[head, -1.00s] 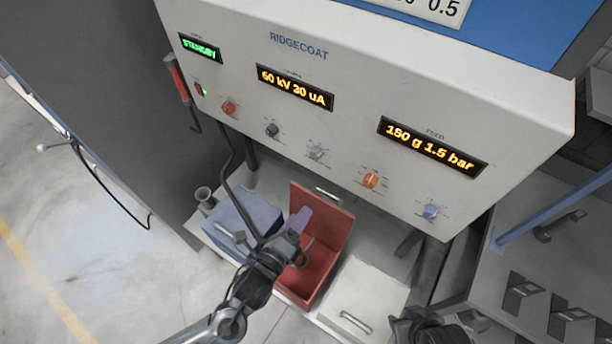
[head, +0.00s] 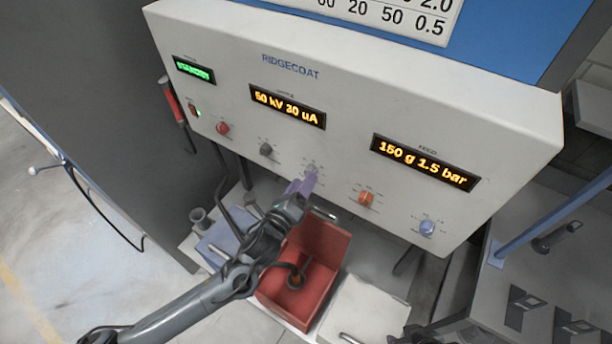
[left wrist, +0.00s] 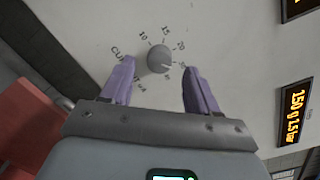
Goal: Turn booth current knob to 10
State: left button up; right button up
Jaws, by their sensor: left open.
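The booth current knob (left wrist: 160,58) is a round grey knob on the white panel, with a printed dial around it. Marks including 10, 15 and 20 are legible, and part of its label shows to its left. My left gripper (left wrist: 160,90) is open, its two purple fingers pointing at the panel on either side below the knob in the left wrist view. I see no contact with the knob. In the head view the left gripper (head: 304,186) covers most of this knob.
A red knob (head: 222,128) and a dark knob (head: 266,149) are to the left along the panel. An orange knob (head: 366,198) and a blue knob (head: 428,228) are to the right. A red open bin (head: 327,246) stands below.

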pick_arm(q)
jog(key=shift+x, duration=1.3)
jog(key=shift+c, duration=0.4)
jog(key=c, duration=1)
